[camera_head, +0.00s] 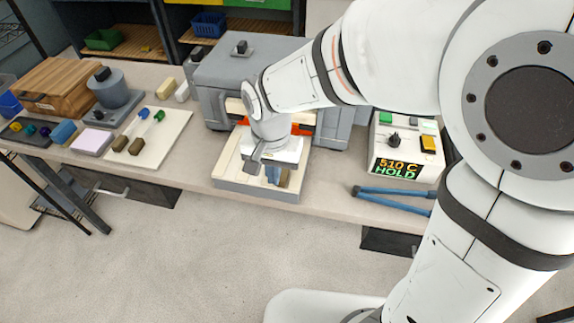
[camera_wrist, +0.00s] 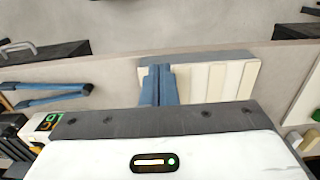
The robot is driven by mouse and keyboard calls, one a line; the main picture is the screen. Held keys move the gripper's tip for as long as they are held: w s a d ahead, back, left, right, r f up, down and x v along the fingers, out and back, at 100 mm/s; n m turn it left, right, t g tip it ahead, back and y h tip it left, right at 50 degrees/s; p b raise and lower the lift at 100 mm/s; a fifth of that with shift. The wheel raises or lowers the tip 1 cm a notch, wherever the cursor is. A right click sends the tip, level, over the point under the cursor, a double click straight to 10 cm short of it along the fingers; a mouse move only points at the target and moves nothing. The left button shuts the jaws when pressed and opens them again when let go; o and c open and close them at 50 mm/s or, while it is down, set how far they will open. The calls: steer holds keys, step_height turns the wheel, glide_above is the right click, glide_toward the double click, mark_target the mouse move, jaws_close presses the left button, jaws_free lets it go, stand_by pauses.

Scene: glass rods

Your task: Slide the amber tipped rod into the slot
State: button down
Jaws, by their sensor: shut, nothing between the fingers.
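A cream slotted tray (camera_head: 232,165) with a grey front edge sits on the bench in front of the grey furnace. Its parallel slots show in the wrist view (camera_wrist: 215,80). My gripper (camera_head: 272,175) is over this tray, its blue fingers together with nothing between them; they also show in the wrist view (camera_wrist: 158,84). I cannot make out an amber tip; my gripper and wrist hide much of the tray.
A white board (camera_head: 160,148) at left holds a blue-tipped rod (camera_head: 143,113) and a green-tipped rod (camera_head: 159,115). The furnace (camera_head: 222,80) stands close behind. A control box (camera_head: 405,145) and blue tongs (camera_head: 395,192) lie to the right.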

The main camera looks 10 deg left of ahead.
steer(key=w+f, duration=0.1)
steer(key=f, duration=0.2)
steer(key=w+f+p, duration=0.1)
steer(key=f, duration=0.2)
steer(key=w+f+p, duration=0.1)
steer(key=f, duration=0.2)
steer(key=shift+d+f, duration=0.1)
steer(key=shift+f, duration=0.2)
steer(key=shift+w, duration=0.5)
steer(key=w, duration=0.3)
steer(key=w+b, duration=0.1)
steer(key=w, duration=0.3)
steer(key=w+d, duration=0.1)
steer(key=w, duration=0.2)
steer(key=shift+w, duration=0.4)
